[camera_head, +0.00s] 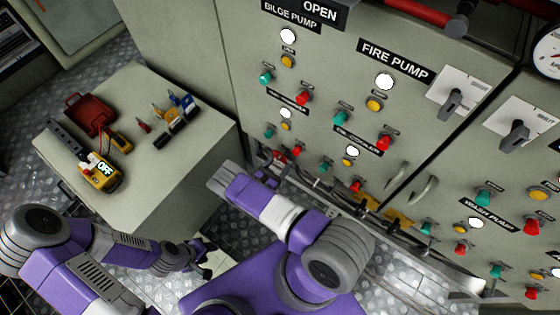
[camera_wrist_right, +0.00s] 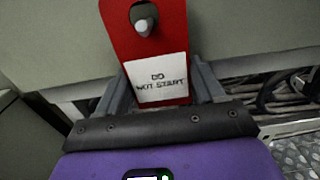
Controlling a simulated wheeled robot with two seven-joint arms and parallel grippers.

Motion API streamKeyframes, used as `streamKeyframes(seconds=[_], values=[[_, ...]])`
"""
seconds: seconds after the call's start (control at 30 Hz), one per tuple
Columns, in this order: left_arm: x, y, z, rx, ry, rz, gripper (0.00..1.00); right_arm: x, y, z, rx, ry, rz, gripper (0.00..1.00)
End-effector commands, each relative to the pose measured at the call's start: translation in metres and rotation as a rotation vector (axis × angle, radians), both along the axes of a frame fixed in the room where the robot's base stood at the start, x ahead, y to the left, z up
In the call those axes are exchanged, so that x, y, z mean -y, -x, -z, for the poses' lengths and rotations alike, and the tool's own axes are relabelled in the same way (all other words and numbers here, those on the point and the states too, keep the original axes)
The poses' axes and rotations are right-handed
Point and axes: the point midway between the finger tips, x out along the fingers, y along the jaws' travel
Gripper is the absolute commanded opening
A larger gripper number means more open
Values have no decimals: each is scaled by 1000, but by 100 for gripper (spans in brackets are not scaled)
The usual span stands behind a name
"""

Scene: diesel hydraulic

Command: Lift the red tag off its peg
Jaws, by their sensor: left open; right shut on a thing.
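The red tag (camera_wrist_right: 122,30) fills the upper middle of the right wrist view, with a white "DO NOT START" label on its lower part. A grey peg (camera_wrist_right: 143,22) pokes through the hole near its top, so the tag is around the peg. My right gripper (camera_wrist_right: 161,85) is shut on the lower part of the tag, one finger at each side edge. In the head view a small red patch low on the panel, beyond my right arm, may be the tag. My left gripper (camera_head: 206,262) is open and low over the floor, well away from the tag.
The grey panel (camera_head: 330,60) with buttons, lamps and rotary switches fills the right. Pipes run along its foot. A bench (camera_head: 180,165) at left carries a red padlock-like case (camera_head: 90,112), a yellow meter (camera_head: 100,175) and small tools.

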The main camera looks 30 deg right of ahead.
Motion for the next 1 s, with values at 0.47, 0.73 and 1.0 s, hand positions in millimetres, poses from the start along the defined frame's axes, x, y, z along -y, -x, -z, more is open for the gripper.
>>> streamKeyframes(seconds=[0.47,0.73,1.0], values=[[0,0,1,0,0,0,43,-19,6,-4,7,9,-4,39],[0,0,3,0,0,0,43,-29,11,-2,3,5,-3,39],[0,0,4,0,0,0,43,-39,15,-1,2,4,-4,39]])
